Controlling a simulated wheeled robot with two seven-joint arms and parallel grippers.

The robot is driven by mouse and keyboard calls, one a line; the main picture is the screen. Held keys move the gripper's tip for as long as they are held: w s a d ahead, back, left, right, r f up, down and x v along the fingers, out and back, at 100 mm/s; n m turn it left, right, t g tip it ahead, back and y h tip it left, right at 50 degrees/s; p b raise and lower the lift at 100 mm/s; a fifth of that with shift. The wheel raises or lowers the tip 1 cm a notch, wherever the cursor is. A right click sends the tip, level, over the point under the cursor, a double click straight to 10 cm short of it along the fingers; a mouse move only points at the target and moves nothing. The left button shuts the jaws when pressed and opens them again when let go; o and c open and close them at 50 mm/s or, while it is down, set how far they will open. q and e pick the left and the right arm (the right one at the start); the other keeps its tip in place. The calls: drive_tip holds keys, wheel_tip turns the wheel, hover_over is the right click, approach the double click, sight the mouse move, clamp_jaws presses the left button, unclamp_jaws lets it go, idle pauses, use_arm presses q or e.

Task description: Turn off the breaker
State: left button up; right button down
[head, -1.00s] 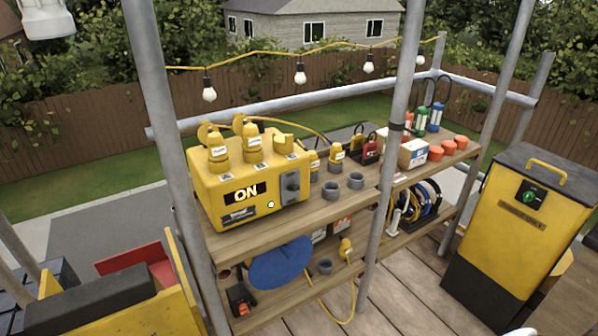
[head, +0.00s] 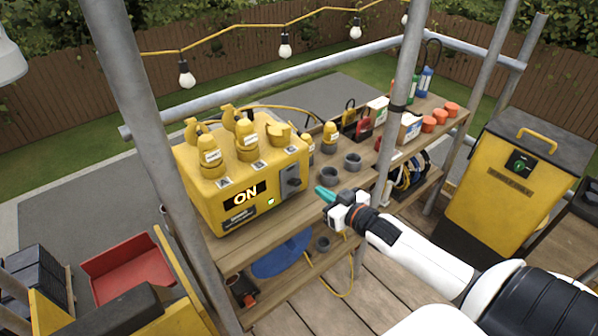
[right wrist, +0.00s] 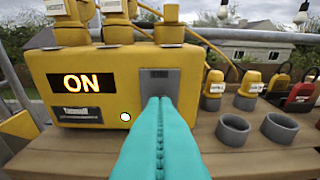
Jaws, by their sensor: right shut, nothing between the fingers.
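The yellow breaker box (head: 215,190) stands on the upper wooden shelf, with several yellow plugs on top. Its display (head: 244,194) reads ON, and it also shows in the right wrist view (right wrist: 81,82). A grey switch plate (head: 290,181) is on the right of its front face. My right gripper (head: 322,193) has teal fingers, closed together and empty, just right of and in front of the box. In the right wrist view its fingers (right wrist: 158,105) point at the switch plate (right wrist: 160,78) and cover its lower part. I cannot tell whether they touch. My left gripper is not visible.
Grey rings (head: 330,176) and a yellow plug (head: 330,137) stand right of the box. A grey scaffold pole (head: 150,130) rises at the shelf's left end, another (head: 405,90) right of the gripper. A yellow-black cabinet (head: 500,190) stands at the right.

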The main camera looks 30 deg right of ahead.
sight(300, 184)
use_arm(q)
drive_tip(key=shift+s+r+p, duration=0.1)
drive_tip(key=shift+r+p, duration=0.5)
use_arm(e)
drive_tip(key=x, duration=1)
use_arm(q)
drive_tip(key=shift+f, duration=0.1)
use_arm(e)
drive_tip(key=shift+s+f, duration=0.1)
